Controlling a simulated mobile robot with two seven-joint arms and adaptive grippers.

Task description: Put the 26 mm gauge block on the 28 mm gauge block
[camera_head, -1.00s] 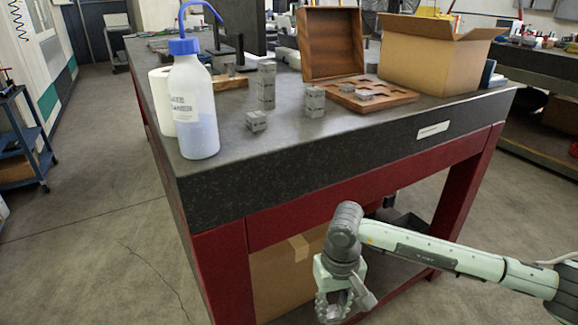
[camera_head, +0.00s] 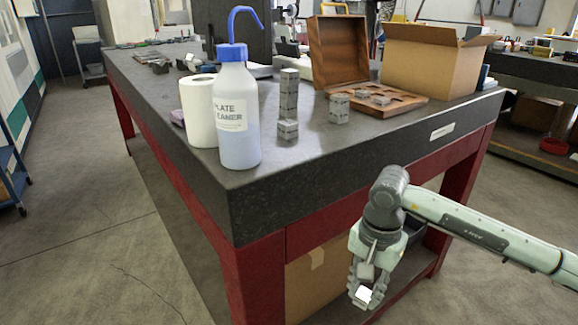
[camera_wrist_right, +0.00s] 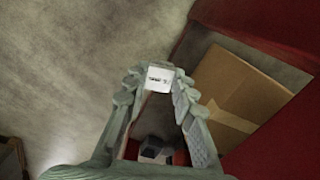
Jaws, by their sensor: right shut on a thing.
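My right gripper (camera_head: 366,290) hangs low in front of the table, below the top's edge. It is shut on a small gauge block (camera_head: 364,294), whose bright face shows between the fingertips. In the right wrist view the block (camera_wrist_right: 158,78) has a dark marking too small to read. On the table stand a tall stack of grey gauge blocks (camera_head: 289,95), a low block (camera_head: 288,130) close in front of it, and a shorter stack (camera_head: 339,108) to the right. I cannot read which is 28 mm. My left gripper is not in view.
The dark table top (camera_head: 300,165) has free room at its front. A cleaner bottle (camera_head: 238,120) and a white roll (camera_head: 198,110) stand left of the blocks. An open wooden case (camera_head: 410,104) and a cardboard box (camera_head: 430,65) are behind right. Another box (camera_wrist_right: 240,95) is under the table.

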